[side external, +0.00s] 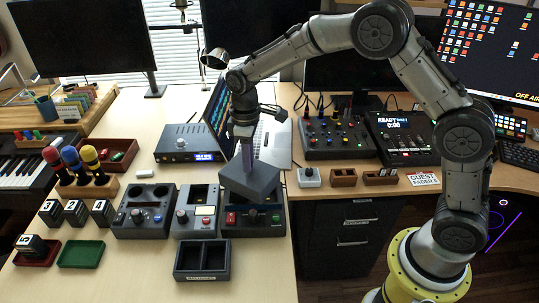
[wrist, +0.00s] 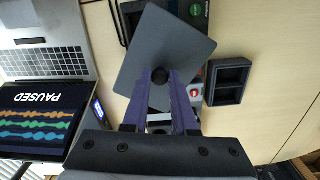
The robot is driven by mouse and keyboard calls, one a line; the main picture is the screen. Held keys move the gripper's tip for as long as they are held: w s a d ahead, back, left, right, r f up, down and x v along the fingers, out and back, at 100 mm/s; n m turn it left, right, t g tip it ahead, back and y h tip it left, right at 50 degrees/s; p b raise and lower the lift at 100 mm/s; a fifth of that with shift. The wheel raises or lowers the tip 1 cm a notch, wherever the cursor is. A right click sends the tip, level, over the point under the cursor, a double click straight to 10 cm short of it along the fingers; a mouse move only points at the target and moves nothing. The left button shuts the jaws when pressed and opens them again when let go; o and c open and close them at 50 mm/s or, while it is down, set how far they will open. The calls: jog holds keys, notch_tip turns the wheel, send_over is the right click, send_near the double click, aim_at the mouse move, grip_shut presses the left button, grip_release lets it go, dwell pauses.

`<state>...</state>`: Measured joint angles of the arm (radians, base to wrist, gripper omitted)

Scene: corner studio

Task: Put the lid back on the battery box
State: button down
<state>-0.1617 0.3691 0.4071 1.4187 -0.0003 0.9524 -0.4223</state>
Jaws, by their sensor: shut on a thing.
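The lid (side external: 250,181) is a flat dark grey rectangular plate, also seen in the wrist view (wrist: 165,42), with a small dark knob. My gripper (side external: 247,165) points down and is shut on that knob; its purple fingers (wrist: 160,82) pinch it from both sides. The lid hangs above the device with a red button and hides part of it. The battery box (side external: 203,275) is a dark open-topped box with two compartments, at the table's front. It lies in front and left of the lid, and at right in the wrist view (wrist: 230,97). Its compartments look empty.
Control devices (side external: 145,222) stand in a row behind the box. Numbered dark blocks (side external: 75,208), a green tray (side external: 81,262) and a red tray (side external: 32,262) lie at left. A laptop (side external: 273,145) stands behind the lid. Bare table surrounds the box.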

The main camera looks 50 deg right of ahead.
jog(key=s+a+n, duration=0.2)
jog(key=a+n, duration=0.2)
jog(key=a, duration=0.6)
jog(key=s+a+n, duration=0.2)
jog(key=a+n, duration=0.1)
jog(key=a, duration=0.8)
jog(key=shift+w+d+f, duration=0.1)
jog(key=shift+f, duration=3)
jog(key=shift+f, duration=0.6)
jog(key=c, duration=1)
grip_release()
notch_tip(320, 180, up, 11)
